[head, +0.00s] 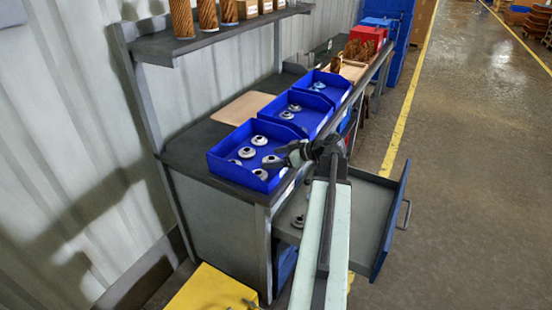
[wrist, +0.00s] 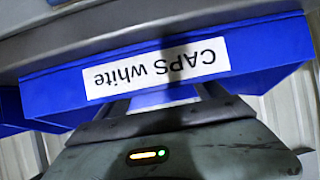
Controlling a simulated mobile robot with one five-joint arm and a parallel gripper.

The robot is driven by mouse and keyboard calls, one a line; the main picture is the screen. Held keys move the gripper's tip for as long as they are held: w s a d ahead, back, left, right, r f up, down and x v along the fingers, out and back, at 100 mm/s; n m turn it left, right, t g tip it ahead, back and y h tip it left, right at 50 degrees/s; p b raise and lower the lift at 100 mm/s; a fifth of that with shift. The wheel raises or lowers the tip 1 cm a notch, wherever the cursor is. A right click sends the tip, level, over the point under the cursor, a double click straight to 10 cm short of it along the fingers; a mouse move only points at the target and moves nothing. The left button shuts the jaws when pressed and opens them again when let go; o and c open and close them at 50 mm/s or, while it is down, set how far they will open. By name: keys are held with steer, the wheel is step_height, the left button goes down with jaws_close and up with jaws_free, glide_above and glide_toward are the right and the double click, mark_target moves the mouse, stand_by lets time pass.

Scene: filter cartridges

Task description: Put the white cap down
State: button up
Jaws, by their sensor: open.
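My gripper (head: 282,156) is open over the right side of the nearest blue bin (head: 222,166). Several white caps with darker centres lie in this bin. One white cap (head: 270,159) is just left of my fingertips; I cannot tell if they touch. Another white cap (head: 261,174) lies near the bin's front corner. In the wrist view, a blue bin wall (wrist: 265,60) carries an upside-down label (wrist: 158,68) reading "CAPS white". My fingers (wrist: 165,97) reach towards that wall, and their tips are hidden. No cap shows in the wrist view.
Two more blue bins (head: 305,119) with caps stand behind on the dark bench. A tan board (head: 243,108) lies left of them. An open drawer (head: 368,205) juts out below my arm, with a few dark parts inside. A shelf (head: 220,37) holds filter cartridges.

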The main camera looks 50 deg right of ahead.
steer(key=p+v, duration=0.5)
steer(key=v, duration=0.7)
steer(key=shift+p, duration=0.35)
steer(key=shift+r, duration=0.15)
